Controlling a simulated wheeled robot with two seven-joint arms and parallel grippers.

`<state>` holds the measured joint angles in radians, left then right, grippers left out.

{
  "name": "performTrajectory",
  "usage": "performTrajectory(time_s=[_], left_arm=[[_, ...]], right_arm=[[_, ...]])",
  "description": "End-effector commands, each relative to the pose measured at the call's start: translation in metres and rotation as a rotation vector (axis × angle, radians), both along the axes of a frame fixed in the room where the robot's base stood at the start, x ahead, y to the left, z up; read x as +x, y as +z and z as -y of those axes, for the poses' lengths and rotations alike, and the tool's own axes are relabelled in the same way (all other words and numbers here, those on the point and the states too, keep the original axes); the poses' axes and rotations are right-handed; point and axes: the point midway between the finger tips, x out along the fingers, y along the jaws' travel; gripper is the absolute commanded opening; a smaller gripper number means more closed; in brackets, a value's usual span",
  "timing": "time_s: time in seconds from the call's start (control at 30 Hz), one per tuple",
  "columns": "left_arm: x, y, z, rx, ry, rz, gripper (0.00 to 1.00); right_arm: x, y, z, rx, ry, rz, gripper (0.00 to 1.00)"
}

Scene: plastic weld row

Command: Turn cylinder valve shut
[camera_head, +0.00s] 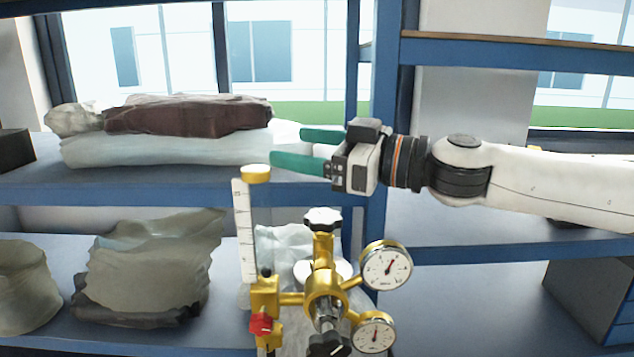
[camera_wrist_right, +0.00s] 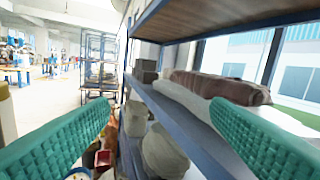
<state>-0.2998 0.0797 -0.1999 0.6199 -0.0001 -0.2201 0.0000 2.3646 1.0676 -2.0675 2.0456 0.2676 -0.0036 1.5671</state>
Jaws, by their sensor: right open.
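A brass regulator (camera_head: 325,292) stands at the bottom centre of the head view, with two round white gauges (camera_head: 386,265) on its right. A dark lobed handwheel (camera_head: 323,219) with a pale top sits at its upper end, and a black knob (camera_head: 329,344) is low in front. A white scaled tube (camera_head: 244,230) with a yellow cap and a red knob (camera_head: 261,323) are on its left. My right gripper (camera_head: 288,148) is open and empty, above the handwheel, its teal fingers pointing left. The cylinder body is not clearly visible. My left gripper is not in view.
Blue shelving (camera_head: 180,193) stands behind the regulator, holding folded pale and maroon bundles (camera_head: 190,115) and grey sacks (camera_head: 150,270). A blue upright (camera_head: 382,130) is close behind my right gripper. The right wrist view shows an open aisle beside the shelves.

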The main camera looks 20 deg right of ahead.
Motion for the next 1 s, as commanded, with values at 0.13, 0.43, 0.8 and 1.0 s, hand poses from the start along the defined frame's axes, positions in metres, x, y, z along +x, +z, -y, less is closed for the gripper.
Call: performTrajectory(time_s=[0.13,0.43,0.8,1.0], left_arm=[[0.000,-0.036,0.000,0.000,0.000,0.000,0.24],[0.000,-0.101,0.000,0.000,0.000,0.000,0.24],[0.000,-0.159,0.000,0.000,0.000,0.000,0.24],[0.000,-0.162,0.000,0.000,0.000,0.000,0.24]], right_arm=[[-0.010,0.011,-0.022,-0.204,0.168,0.444,0.72],[-0.034,0.014,-0.001,-0.612,0.306,1.674,0.72],[-0.009,-0.082,0.118,-0.919,0.081,2.686,0.72],[-0.005,-0.102,0.138,-0.955,0.032,2.826,0.72]])
